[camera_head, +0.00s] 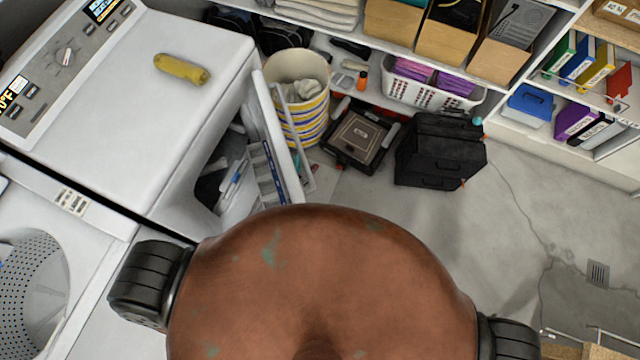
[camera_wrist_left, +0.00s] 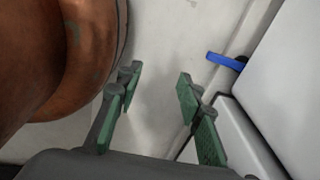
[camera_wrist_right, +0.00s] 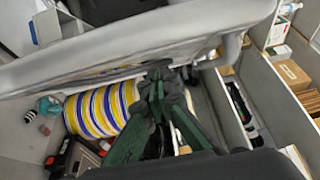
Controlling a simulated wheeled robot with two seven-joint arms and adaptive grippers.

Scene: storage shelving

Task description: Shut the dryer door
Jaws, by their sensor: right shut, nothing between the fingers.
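The white dryer (camera_head: 150,100) stands at the upper left in the head view. Its door (camera_head: 277,135) is open and stands out from the front, seen nearly edge-on beside the dark opening (camera_head: 213,178). In the right wrist view a pale panel, which looks like the door (camera_wrist_right: 130,45), crosses the upper part. My right gripper (camera_wrist_right: 160,75) is shut and empty close to the panel's lower edge; I cannot tell if they touch. My left gripper (camera_wrist_left: 157,90) is open and empty, above the floor near white machine surfaces. Neither gripper shows in the head view.
A striped basket (camera_head: 300,115) stands close behind the door. A black case (camera_head: 440,150) and a dark square device (camera_head: 360,135) lie on the floor. A washer with an open drum (camera_head: 35,285) is at the lower left.

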